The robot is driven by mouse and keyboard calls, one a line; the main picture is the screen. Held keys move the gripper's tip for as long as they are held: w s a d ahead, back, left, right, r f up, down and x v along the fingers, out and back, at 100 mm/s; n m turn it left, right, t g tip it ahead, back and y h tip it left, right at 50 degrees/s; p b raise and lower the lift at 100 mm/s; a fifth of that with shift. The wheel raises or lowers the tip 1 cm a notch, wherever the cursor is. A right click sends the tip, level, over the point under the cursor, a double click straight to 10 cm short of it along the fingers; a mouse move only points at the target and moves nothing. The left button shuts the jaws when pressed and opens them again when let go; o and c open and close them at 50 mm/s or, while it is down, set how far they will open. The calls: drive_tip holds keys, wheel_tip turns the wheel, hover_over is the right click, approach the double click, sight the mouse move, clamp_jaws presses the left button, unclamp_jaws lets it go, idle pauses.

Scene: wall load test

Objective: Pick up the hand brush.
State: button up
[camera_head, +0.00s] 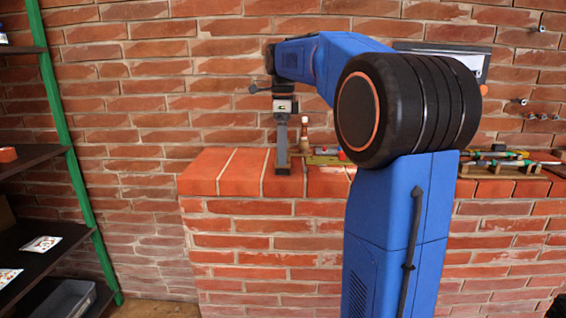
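My gripper (283,165) points straight down at the top of the brick ledge (232,170), near its left part. I see its fingers edge-on, so I cannot tell whether they are apart or together. Just to the right of it a small upright thing with a brown, wood-like handle (304,121) stands on the ledge. It may be the hand brush, but it is too small to be sure. I cannot tell whether the gripper touches it. My arm hides the middle of the ledge.
Flat greenish and small coloured items (325,158) lie right of the gripper, partly behind my arm. Several tools rest on a wooden holder (500,170) at the right. A brick wall (200,70) rises behind. A dark shelf (40,240) with a green post stands at left.

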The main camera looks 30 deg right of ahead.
drive_tip(key=shift+f, duration=1.8)
drive_tip(key=c, duration=1.1)
wheel_tip(320, 180, up, 10)
drive_tip(key=o, duration=0.6)
drive_tip(key=shift+c, duration=0.2)
drive_tip(key=c, duration=0.4)
drive_tip(key=shift+d, duration=0.1)
